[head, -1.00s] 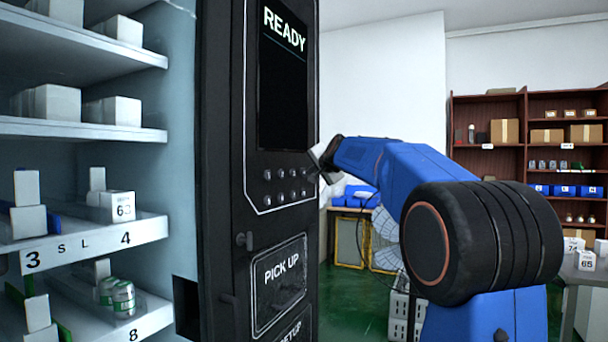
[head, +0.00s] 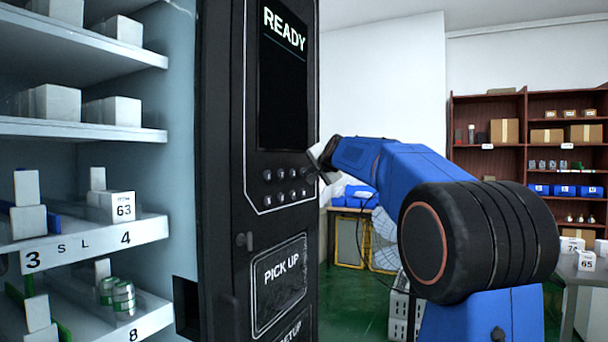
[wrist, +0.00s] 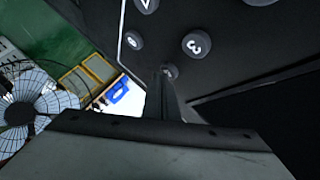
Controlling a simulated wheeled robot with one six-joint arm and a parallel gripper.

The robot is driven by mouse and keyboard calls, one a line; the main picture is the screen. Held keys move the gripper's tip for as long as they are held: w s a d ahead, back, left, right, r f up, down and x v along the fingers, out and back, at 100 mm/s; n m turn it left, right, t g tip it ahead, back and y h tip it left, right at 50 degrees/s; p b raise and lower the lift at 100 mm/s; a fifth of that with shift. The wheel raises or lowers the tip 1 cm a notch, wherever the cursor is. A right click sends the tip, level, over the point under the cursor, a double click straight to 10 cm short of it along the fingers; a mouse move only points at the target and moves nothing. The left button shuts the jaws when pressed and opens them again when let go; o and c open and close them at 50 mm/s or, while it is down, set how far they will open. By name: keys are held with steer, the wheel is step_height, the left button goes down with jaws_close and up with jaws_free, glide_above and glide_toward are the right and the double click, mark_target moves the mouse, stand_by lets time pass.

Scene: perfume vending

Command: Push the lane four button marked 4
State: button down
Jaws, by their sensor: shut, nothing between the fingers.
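The black machine front has two rows of round dark buttons (head: 280,174); their marks are too small to read in the head view. In the wrist view, the button marked 3 (wrist: 196,45) is clear. The button beside it (wrist: 171,69), in the place of lane four, is partly hidden behind my fingertips, and its mark cannot be read. My gripper (wrist: 165,76) is shut and empty, with its tips overlapping that button. Whether they touch it cannot be told. In the head view, my gripper (head: 317,160) is at the right end of the upper button row.
The screen (head: 283,80) above the buttons reads READY. The pick up door (head: 279,284) is below them. Open shelves (head: 100,236) with boxes stand at the left. A fan (wrist: 28,108) and a brown rack (head: 487,135) are behind, apart from the machine.

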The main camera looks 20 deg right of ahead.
stand_by(0.7)
steer(key=shift+s+d, duration=0.45)
steer(key=shift+s, duration=0.1)
steer(key=s+d, duration=0.1)
steer(key=s, duration=0.1)
steer(key=s+d, duration=0.2)
stand_by(0.5)
stand_by(0.7)
